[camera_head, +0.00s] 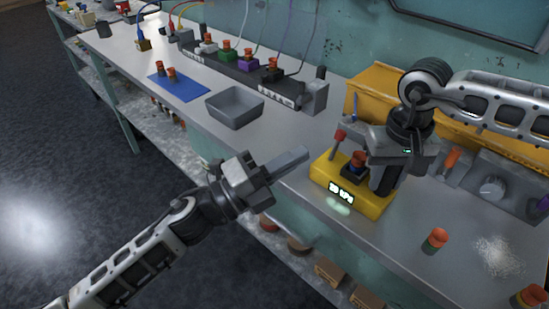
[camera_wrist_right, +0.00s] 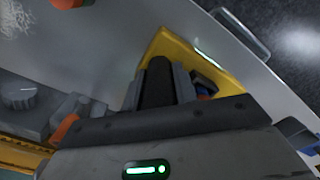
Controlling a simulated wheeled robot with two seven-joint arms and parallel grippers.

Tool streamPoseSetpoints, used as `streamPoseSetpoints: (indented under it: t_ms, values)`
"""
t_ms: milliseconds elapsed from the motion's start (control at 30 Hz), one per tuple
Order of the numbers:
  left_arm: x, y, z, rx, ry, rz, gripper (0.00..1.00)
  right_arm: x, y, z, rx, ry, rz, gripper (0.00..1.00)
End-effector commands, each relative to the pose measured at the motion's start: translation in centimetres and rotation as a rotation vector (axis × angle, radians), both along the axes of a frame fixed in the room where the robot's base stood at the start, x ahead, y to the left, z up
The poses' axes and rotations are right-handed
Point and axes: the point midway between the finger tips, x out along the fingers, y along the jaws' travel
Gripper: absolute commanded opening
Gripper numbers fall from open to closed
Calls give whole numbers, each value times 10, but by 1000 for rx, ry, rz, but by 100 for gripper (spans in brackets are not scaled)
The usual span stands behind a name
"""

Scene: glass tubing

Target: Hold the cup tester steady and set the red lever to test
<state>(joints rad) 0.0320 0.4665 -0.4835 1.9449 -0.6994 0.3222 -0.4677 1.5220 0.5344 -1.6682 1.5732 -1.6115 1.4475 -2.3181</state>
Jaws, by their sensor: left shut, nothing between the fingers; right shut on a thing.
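The yellow cup tester (camera_head: 325,172) stands near the bench's front edge with a lit display on its front. Its red lever (camera_head: 339,135) stands roughly upright at the back left. A cup with an orange top and blue band (camera_head: 358,160) sits in the tester's black socket. My right gripper (camera_head: 382,185) is shut on a dark upright handle (camera_wrist_right: 158,85) on the tester's right side, seen between its fingers in the right wrist view. The tester (camera_wrist_right: 172,45) also shows there. My left gripper (camera_head: 300,155) is shut and empty, left of the tester and apart from the lever.
A grey bin (camera_head: 235,124) and a blue mat (camera_head: 180,92) with two cups lie to the left. A black rack (camera_head: 270,90) with coloured blocks stands behind. An orange-topped cup (camera_head: 435,241) and white granules (camera_head: 498,256) lie to the right. Yellow bins (camera_head: 375,84) stand behind the tester.

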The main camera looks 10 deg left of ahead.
Motion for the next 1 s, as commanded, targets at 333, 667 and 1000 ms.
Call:
streamPoseSetpoints:
  t_ms: [333,667,1000]
  values:
    - [-22,27,11,0,0,-1,0,1,0,1,3,-2,0,0]
    - [-22,28,12,0,0,-1,0,1,0,1,2,-3,0,0]
    - [-22,28,12,-1,-1,-1,0,0,0,1,1,-1,0,54]
